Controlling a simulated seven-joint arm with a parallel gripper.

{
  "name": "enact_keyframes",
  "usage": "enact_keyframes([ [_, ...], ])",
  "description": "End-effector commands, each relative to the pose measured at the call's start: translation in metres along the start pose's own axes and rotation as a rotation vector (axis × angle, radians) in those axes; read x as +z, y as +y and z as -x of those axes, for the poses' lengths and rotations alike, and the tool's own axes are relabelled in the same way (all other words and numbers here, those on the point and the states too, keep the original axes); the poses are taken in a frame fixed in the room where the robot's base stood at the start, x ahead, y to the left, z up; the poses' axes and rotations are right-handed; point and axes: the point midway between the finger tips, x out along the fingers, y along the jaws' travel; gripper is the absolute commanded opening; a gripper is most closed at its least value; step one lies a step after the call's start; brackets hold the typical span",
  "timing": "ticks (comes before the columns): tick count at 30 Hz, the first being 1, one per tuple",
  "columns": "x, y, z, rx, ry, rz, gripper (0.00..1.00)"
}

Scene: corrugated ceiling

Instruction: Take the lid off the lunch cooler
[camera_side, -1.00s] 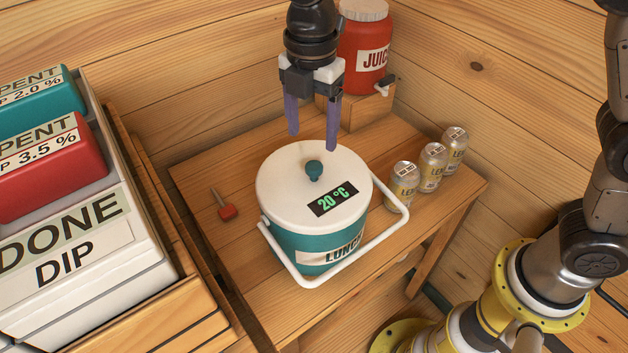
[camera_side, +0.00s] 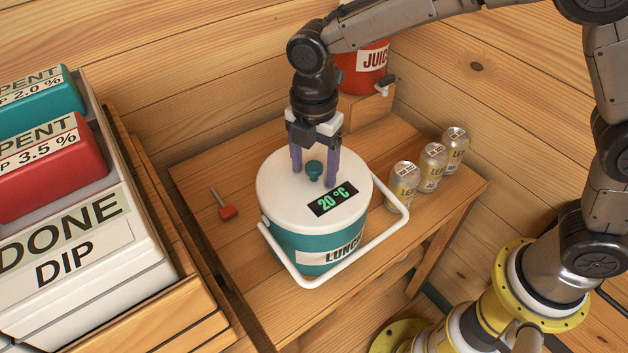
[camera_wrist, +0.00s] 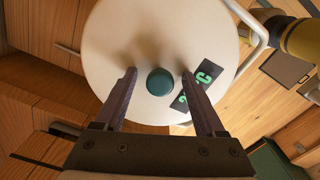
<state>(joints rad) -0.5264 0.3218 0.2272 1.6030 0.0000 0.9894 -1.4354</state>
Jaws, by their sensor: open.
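The lunch cooler (camera_side: 301,247) stands upright on the small wooden table, teal with a white swing handle (camera_side: 385,232) lowered toward the front right. Its round white lid (camera_side: 283,192) is on, with a teal knob (camera_side: 314,169) at the middle and a dark display reading 20 °C (camera_side: 333,201). My gripper (camera_side: 315,170) is open and low over the lid, its fingers on either side of the knob. In the wrist view the knob (camera_wrist: 160,82) sits between the two fingers (camera_wrist: 160,80) with a gap on each side. I cannot tell whether the fingertips touch the lid.
Several things stand nearby: three cans (camera_side: 433,167) right of the cooler, a red juice dispenser (camera_side: 362,68) on a wooden block behind, and a red-handled tool (camera_side: 227,211) to the left. A bin marked DONE DIP (camera_side: 75,250) with red and teal packs is at far left.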

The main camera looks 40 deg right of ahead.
Motion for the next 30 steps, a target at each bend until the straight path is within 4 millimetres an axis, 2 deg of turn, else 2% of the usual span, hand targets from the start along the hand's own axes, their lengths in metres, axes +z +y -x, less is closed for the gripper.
enact_keyframes([
  [1, 0.000, 0.000, 0.000, 0.000, 0.000, 0.000, 0.68],
  [2, 0.000, 0.000, 0.000, 0.000, 0.000, 0.000, 0.63],
  [12, 0.000, 0.000, 0.000, 0.000, 0.000, 0.000, 0.02],
  [24, 0.000, 0.000, 0.002, 0.002, 0.000, 0.000, 0.00],
  [30, 0.000, 0.001, 0.014, 0.003, 0.000, 0.000, 0.00],
])
